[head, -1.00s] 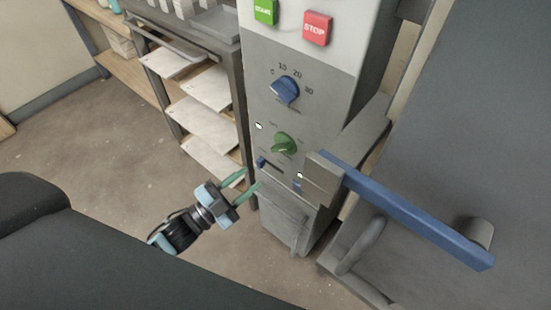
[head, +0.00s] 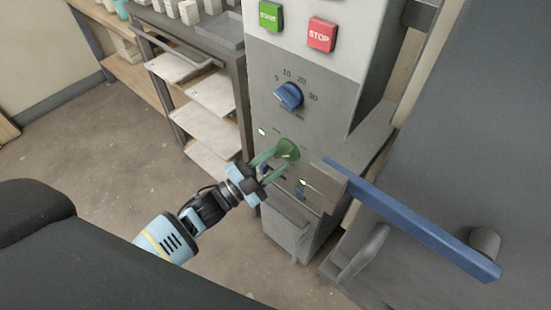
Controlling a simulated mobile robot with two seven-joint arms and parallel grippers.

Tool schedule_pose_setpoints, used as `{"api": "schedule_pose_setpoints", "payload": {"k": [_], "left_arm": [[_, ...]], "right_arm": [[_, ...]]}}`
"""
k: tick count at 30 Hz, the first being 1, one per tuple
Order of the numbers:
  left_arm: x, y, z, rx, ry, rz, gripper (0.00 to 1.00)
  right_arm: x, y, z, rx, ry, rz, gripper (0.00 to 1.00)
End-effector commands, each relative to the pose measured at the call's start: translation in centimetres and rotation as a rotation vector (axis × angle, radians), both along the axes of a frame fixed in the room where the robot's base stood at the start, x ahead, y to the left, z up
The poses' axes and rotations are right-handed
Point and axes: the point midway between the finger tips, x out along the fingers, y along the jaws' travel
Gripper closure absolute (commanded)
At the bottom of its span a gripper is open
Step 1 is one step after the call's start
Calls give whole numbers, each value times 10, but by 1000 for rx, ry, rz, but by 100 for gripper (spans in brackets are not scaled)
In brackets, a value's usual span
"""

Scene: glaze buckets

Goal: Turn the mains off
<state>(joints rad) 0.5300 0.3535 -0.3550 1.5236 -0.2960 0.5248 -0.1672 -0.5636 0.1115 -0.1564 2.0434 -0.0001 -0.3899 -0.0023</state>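A grey control cabinet (head: 322,85) stands upright in the middle of the head view. My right gripper is out of view.
A green START button (head: 270,15) and a red STOP button (head: 321,35) sit above the knobs. A long blue lever (head: 415,220) juts out to the right. A rack with pale shelves (head: 215,97) stands close on the left. The floor at left is clear.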

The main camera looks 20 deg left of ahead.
Motion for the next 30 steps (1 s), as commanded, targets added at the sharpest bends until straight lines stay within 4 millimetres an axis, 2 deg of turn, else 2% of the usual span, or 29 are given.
{"api": "schedule_pose_setpoints", "payload": {"k": [11,19,30], "left_arm": [[6,-5,2,0,1,-1,65],[6,-4,2,0,2,0,98],[5,-5,1,-29,12,0,100]], "right_arm": [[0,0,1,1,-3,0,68],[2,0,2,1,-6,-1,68],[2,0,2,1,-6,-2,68]]}}
